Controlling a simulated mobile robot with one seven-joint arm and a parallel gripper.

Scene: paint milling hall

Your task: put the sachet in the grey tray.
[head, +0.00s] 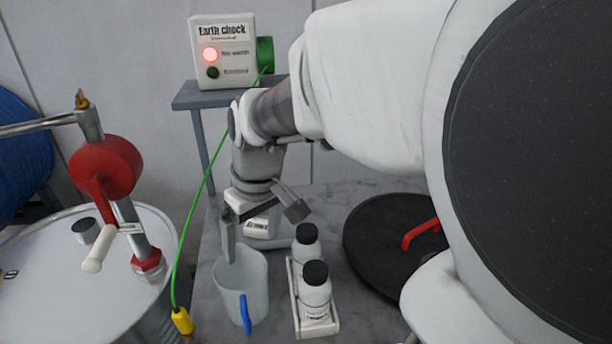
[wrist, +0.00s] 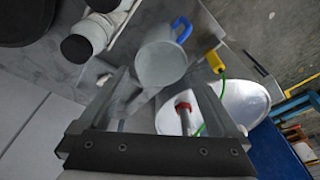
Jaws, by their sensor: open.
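My gripper (head: 258,228) is open above the bench, just behind a pale grey jug (head: 240,290) with a blue handle. In the wrist view its two fingers (wrist: 160,82) are spread apart, with the jug (wrist: 160,62) showing between and beyond their tips. A small white item with dark print (head: 257,229) shows under the gripper in the head view, partly hidden by it. I cannot tell whether it is the sachet. I cannot make out a grey tray in either view.
Two white bottles with black caps (head: 315,285) stand in a narrow white holder (head: 334,325) right of the jug. A black round lid with a red handle (head: 421,234) lies further right. A white drum (head: 60,285) stands left. A green cable (head: 194,200) runs down to a yellow clamp (head: 182,321).

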